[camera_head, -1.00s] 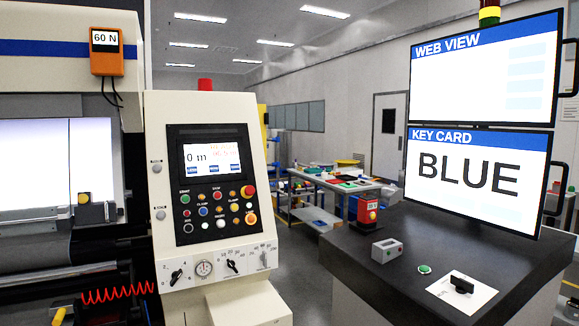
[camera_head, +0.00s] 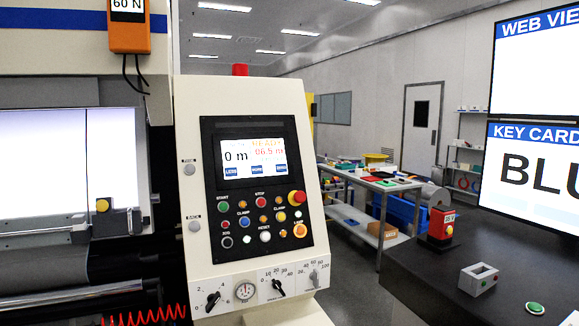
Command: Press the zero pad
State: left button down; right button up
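A light control console (camera_head: 240,110) stands left of centre with a black panel on its sloped face. Its lit touchscreen (camera_head: 253,150) reads "0 m" at left, with small orange and red text at right. Three blue pads sit along the screen's bottom edge: a left pad (camera_head: 231,171), a middle pad (camera_head: 257,170) and a right pad (camera_head: 281,169). Their labels are too small to read surely, so I cannot tell which is the zero pad. Neither of my grippers is in view, and nothing covers the screen.
A machine with a bright backlit panel (camera_head: 60,160) is at left. A dark counter (camera_head: 430,275) with a grey box (camera_head: 478,278) is at right. Open floor lies between.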

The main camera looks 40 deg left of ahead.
aim_at(280, 168)
jog(key=i+j, duration=0.15)
jog(key=j, duration=0.25)
jog(key=i+j, duration=0.1)
jog(key=j, duration=0.35)
jog(key=i+j+z, duration=0.1)
jog(key=j, duration=0.3)
